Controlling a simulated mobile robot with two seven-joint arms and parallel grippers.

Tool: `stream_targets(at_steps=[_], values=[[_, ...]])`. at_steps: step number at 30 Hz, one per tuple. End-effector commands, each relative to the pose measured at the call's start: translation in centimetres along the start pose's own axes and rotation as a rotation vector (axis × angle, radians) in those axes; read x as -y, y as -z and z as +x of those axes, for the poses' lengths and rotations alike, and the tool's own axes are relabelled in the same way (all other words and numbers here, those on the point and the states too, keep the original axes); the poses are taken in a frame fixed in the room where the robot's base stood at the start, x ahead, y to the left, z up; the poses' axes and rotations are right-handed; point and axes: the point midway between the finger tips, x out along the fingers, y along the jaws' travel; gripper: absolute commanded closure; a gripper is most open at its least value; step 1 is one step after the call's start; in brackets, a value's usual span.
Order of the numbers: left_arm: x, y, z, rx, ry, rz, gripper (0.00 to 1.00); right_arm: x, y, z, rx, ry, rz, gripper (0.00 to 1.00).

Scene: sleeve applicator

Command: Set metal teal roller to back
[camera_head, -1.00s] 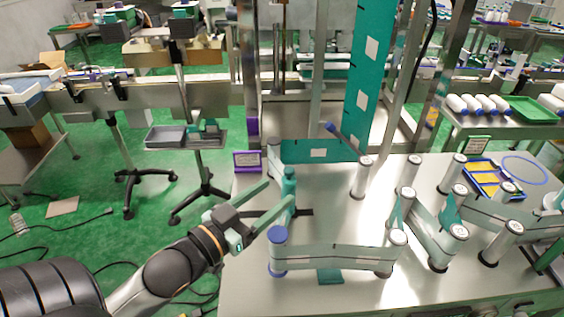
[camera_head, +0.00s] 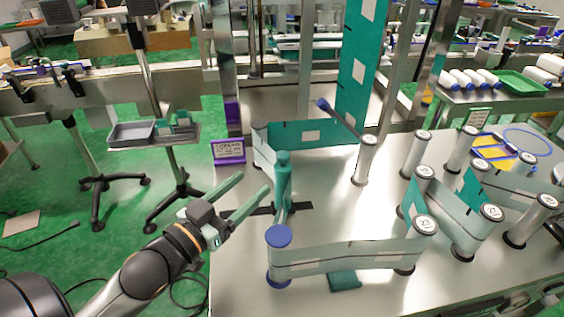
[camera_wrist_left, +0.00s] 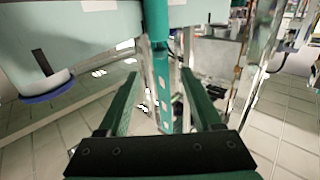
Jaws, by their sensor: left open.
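The teal roller (camera_head: 283,180) stands upright at a dark slot (camera_head: 300,206) in the steel table (camera_head: 335,225). My left gripper (camera_head: 255,182) is open and empty, just left of the roller and apart from it in the head view. In the left wrist view, the roller (camera_wrist_left: 161,60) shows ahead, between the two open fingers of the gripper (camera_wrist_left: 160,82). The roller's foot is hard to make out there. My right gripper is not in view.
A sleeve web (camera_head: 340,258) runs from a blue-capped roller (camera_head: 279,255) in front. Another teal web (camera_head: 330,131) runs behind the teal roller. A blue-knobbed lever (camera_head: 340,118) leans at the back. Several grey rollers crowd the right.

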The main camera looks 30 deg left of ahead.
Motion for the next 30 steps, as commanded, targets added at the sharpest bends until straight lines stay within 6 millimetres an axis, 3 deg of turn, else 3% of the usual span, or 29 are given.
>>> stream_targets(at_steps=[6,10,24,30], values=[[-0.1,-0.2,1.9,-0.007,-0.002,0.002,0.34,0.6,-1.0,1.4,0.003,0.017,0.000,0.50],[0.0,0.2,3.6,-0.003,0.000,-0.001,0.34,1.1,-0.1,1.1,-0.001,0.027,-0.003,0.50],[0.0,0.2,10.0,-0.001,0.001,0.000,0.34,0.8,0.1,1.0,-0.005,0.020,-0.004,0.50],[0.0,0.1,11.5,-0.001,0.001,0.000,0.34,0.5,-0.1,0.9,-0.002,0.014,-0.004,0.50]])
